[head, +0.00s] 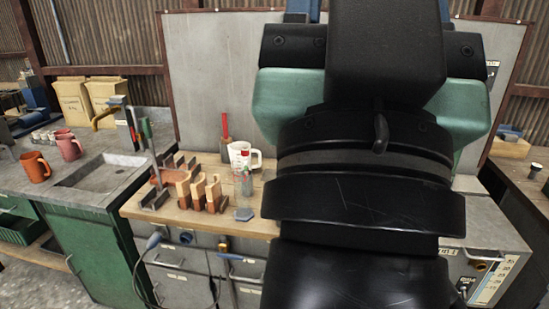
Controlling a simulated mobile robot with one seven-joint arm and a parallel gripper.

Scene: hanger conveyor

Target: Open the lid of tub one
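I cannot make out a tub clearly marked as tub one. Two tan containers stand side by side at the back left, a left one (73,103) and a right one (103,92). They have faint marks on their fronts that are too small to read. I cannot tell whether either is tub one or has a lid. My arm, black with teal sections, fills the middle and right of the head view and hides much behind it. My gripper's fingers do not show.
A wooden bench (178,215) holds wooden and metal stands, a white mug (243,155) and a clear bottle (243,181). An orange mug (35,167) and pink mug (68,146) stand by a sink (100,171) at left. A grey panel (210,75) stands behind the bench.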

